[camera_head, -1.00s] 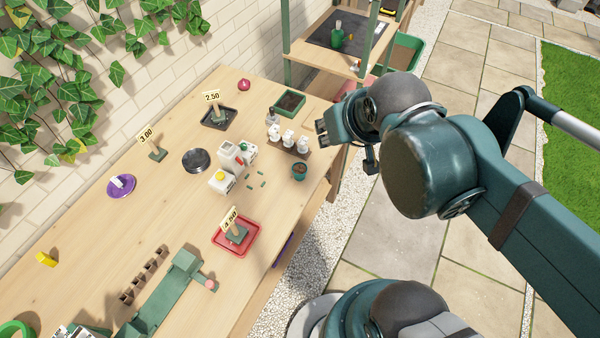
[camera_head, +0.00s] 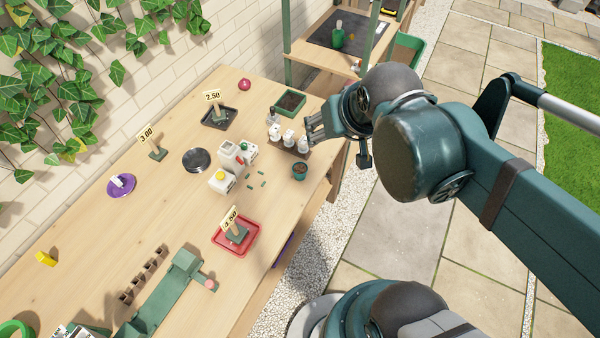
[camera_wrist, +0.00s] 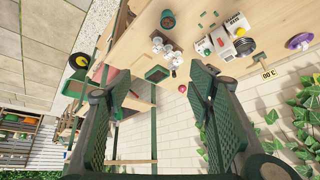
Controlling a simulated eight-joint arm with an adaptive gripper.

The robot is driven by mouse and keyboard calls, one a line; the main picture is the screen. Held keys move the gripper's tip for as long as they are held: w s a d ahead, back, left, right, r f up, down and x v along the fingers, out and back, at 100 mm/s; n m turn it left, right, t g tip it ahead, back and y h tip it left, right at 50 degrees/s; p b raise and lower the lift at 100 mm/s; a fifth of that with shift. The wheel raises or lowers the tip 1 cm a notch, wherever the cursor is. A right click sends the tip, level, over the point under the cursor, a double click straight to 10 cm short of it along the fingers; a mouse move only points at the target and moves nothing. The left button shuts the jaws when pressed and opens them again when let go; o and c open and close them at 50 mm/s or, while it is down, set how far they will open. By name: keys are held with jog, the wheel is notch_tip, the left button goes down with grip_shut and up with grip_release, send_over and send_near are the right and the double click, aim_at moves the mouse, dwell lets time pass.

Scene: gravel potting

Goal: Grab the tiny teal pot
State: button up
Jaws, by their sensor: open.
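The tiny teal pot (camera_head: 299,171) stands on the table near its right edge, with dark soil-like fill on top. It also shows in the wrist view (camera_wrist: 168,20), at the top middle. My gripper (camera_head: 312,125) is at the table's right edge, beyond the pot in the picture and apart from it. In the wrist view its two fingers (camera_wrist: 158,85) are spread wide with nothing between them.
A brown rack with white bottles (camera_head: 289,142) stands close to the pot and my gripper. A green tray of soil (camera_head: 290,103) lies behind it. White containers (camera_head: 228,165) and small green pieces (camera_head: 257,180) are to the left. A red tray with a price sign (camera_head: 252,244) lies nearer.

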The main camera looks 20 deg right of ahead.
jog(key=w+a+f+m+g+b, duration=0.2)
jog(key=w+f+m+g+b, duration=0.15)
jog(key=w+f+m, duration=0.55)
jog(key=m+g+b, duration=0.2)
jog(key=m+g, duration=0.1)
jog(key=m, duration=0.1)
send_over(299, 168)
jog(key=f, duration=1.7)
jog(key=shift+d, duration=0.25)
jog(key=shift+f, duration=0.45)
jog(key=shift+f, duration=0.15)
jog(key=shift+f, duration=1.15)
jog(key=shift+f, duration=0.1)
jog(key=shift+a+f+b, duration=0.15)
jog(key=shift+f+b, duration=0.15)
jog(key=shift+f, duration=0.95)
jog(key=shift+a+f+b, duration=0.1)
jog(key=shift+f+b, duration=0.2)
jog(key=shift+f, duration=0.95)
